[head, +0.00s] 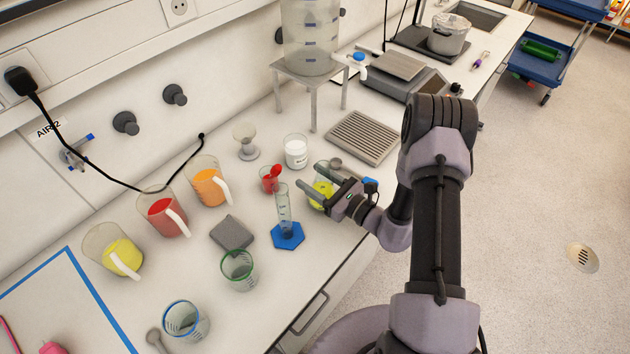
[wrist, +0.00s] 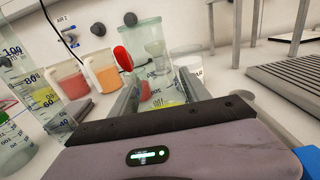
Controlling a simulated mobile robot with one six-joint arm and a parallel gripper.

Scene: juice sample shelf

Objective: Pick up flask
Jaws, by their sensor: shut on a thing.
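The flask (head: 323,188) is a clear glass vessel with yellow liquid low inside it, near the front edge of the bench. My gripper (head: 310,178) is shut on it, with one finger on each side. In the wrist view the flask (wrist: 143,42) stands up between the two fingers (wrist: 157,88), its clear wall rising above them. Its base is hidden behind the gripper body there, and the fingers cover part of it in the head view. I cannot tell whether its base touches the bench.
A white jar (head: 296,151) is behind. A ribbed grey plate (head: 362,137) lies behind right. Jugs (head: 163,214) stand further left.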

